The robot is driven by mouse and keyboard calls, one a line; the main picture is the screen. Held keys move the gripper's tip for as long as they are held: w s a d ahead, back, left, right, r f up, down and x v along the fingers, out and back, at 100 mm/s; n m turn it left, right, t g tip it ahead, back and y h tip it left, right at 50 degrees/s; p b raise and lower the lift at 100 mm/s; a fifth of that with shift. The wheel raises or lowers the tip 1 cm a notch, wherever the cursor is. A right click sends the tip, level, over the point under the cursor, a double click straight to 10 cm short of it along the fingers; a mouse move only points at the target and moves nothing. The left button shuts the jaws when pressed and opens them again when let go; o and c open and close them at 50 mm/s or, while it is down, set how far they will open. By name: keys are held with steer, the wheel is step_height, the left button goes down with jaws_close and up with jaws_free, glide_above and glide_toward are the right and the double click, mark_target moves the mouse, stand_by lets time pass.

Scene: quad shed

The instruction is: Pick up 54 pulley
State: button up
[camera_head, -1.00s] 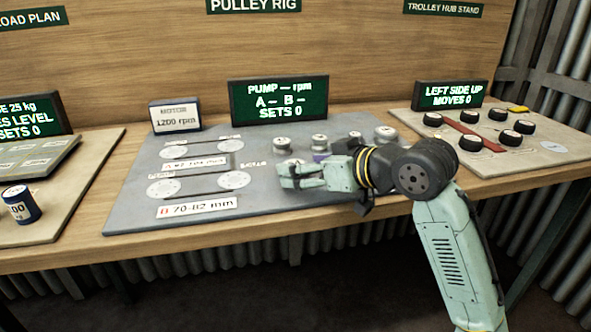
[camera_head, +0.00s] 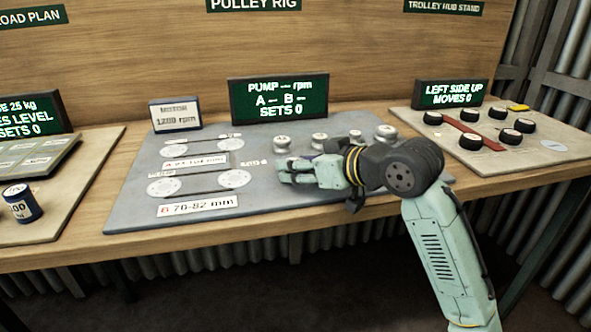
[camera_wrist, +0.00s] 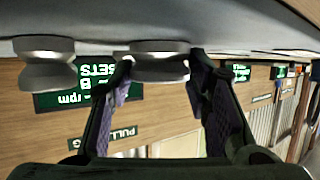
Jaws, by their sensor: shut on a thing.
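My gripper (camera_head: 286,172) reaches in from the right, low over the grey pulley board (camera_head: 130,215). In the upside-down wrist view, my gripper (camera_wrist: 160,80) is shut on a grooved metal pulley (camera_wrist: 155,62) between its two purple-padded fingers. I cannot read its number or tell whether it still touches the board. In the head view the gripper hides this pulley. A second metal pulley (camera_wrist: 47,65) is beside it in the wrist view. Several metal pulleys stand behind the gripper, including the leftmost one (camera_head: 283,143), a middle one (camera_head: 319,139) and the rightmost one (camera_head: 385,132).
The board's left half has flat round discs (camera_head: 165,187) and labels. The pump display (camera_head: 279,100) and motor sign (camera_head: 176,115) stand behind. A board with black wheels (camera_head: 470,142) is at right; a dark blue weight (camera_head: 22,204) is at far left.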

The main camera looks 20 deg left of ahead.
steer(key=c, duration=0.4)
steer(key=shift+r, duration=0.1)
